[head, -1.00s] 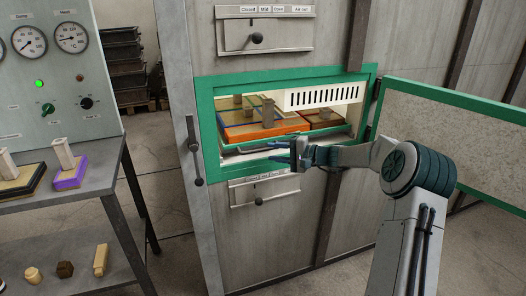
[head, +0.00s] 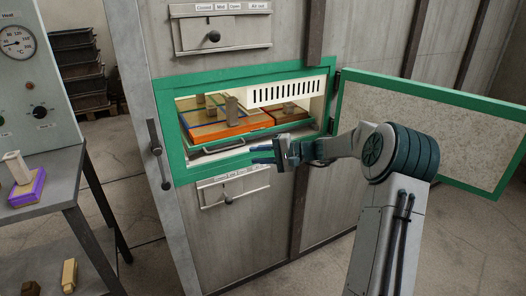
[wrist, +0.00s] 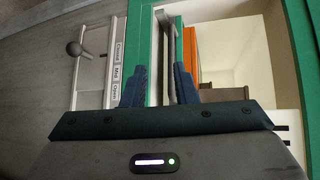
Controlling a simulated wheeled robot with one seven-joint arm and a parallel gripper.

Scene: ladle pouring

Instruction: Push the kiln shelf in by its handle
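The kiln shelf (head: 268,131) sits inside the green-framed kiln opening, loaded with orange and blue-edged moulds (head: 215,131) bearing small blocks. Its grey bar handle (head: 216,149) runs along the shelf's front edge. My gripper (head: 254,154) is in front of the opening by the handle's right end, its blue fingers pointing left. In the wrist view the fingers (wrist: 158,88) are apart, and the handle (wrist: 168,55) shows upright in the picture, lined up with the gap between them. I cannot tell whether they touch it.
The kiln door (head: 425,140) stands open at the right. Damper plates with knobs are above (head: 220,30) and below (head: 232,190) the opening. A grey table (head: 50,200) with a purple mould (head: 27,188) is at the left. Open floor lies between table and kiln.

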